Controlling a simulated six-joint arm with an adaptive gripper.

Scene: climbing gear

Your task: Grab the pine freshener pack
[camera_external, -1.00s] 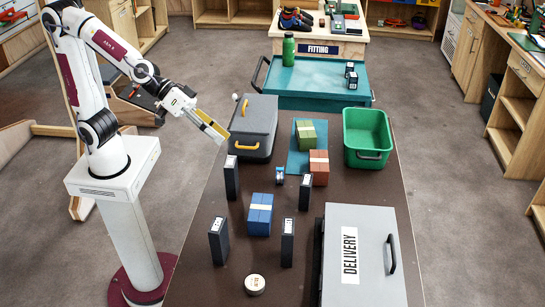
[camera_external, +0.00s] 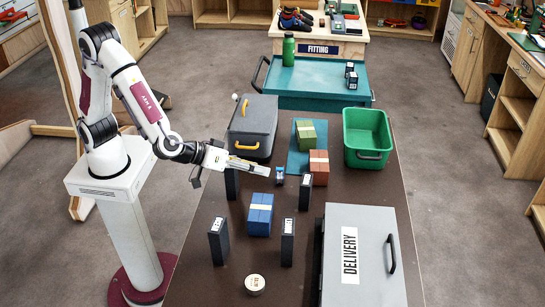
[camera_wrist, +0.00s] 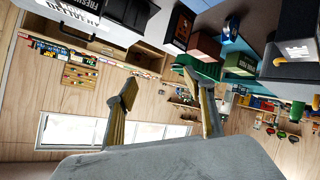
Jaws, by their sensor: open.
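A green pack (camera_external: 306,134) with a pale band sits on the teal mat, beyond and to the right of my gripper. The green pack also shows in the wrist view (camera_wrist: 240,64). I cannot read a pine label. A terracotta pack (camera_external: 319,170) and a blue pack (camera_external: 259,215) stand on the table.
Several upright black boxes (camera_external: 287,245) stand around the blue pack. A grey case (camera_external: 253,118) with yellow handles is behind my gripper. A green crate (camera_external: 368,135) is at back right, a grey DELIVERY box (camera_external: 365,255) at front right. A small blue-and-white item (camera_external: 280,175) is near my fingertips.

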